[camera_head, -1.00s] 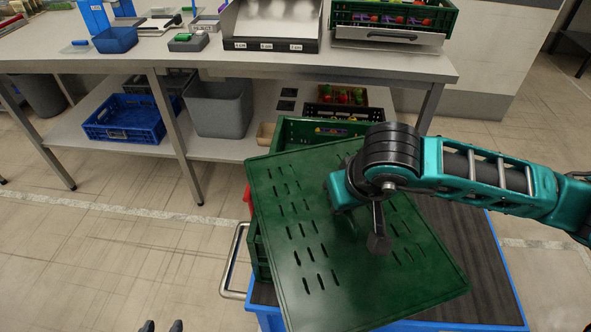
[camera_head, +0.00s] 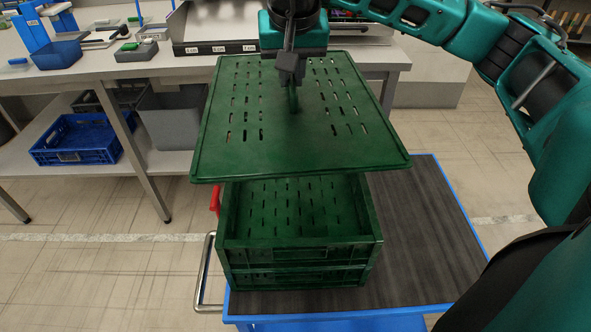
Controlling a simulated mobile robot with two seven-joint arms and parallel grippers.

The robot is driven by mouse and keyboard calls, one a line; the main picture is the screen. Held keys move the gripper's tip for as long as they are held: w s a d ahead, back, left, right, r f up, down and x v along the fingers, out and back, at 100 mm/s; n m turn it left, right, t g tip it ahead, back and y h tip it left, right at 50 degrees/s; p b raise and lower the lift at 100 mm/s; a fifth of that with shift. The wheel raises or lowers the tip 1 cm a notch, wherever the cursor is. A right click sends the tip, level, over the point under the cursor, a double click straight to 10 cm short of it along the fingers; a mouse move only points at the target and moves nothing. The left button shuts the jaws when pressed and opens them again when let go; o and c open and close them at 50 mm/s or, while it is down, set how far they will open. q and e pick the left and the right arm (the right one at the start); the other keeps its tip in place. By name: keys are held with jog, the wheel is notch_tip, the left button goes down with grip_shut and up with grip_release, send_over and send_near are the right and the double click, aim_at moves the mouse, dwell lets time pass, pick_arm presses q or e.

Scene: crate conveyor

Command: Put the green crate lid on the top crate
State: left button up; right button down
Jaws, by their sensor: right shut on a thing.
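The green crate lid (camera_head: 350,150) is a flat slotted panel, held up in the air above the stacked crates. My right gripper (camera_head: 292,85) is at the lid's upper middle and shut on it; the fingertips are partly hidden by the wrist. The top crate (camera_head: 300,257) is green, open and empty-looking, with a slotted floor. It sits on another green crate (camera_head: 300,276) on the cart. The lid is apart from the top crate's near rim and hides its far part. My left gripper is not in view.
The crates stand on a blue-edged cart (camera_head: 420,240) with a dark top, clear on the right. A metal handle (camera_head: 204,272) is at its left. A workbench (camera_head: 150,68) with bins stands behind; a blue crate (camera_head: 78,140) is on its lower shelf.

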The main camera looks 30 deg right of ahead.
aim_at(297, 110)
jog(key=shift+w+d+r+m, duration=0.15)
jog(key=shift+d+r, duration=0.1)
jog(key=shift+r, duration=0.35)
jog(key=shift+s+d+r+m, duration=0.15)
jog(key=shift+d+r, duration=0.1)
jog(key=shift+r, duration=0.3)
pick_arm(q)
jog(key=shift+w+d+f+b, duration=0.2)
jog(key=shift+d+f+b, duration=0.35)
jog(key=shift+b, duration=0.65)
pick_arm(e)
notch_tip(297, 110, down, 20)
jog(key=shift+r, duration=0.15)
jog(key=c, duration=1.1)
grip_release()
jog(key=shift+w, duration=0.1)
jog(key=shift+c, duration=0.2)
jog(key=p+v, duration=0.1)
jog(key=v, duration=1)
jog(key=shift+a+r, duration=0.2)
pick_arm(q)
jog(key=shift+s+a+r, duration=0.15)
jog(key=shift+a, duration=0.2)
pick_arm(e)
jog(key=shift+r, duration=0.25)
jog(key=shift+s, duration=0.2)
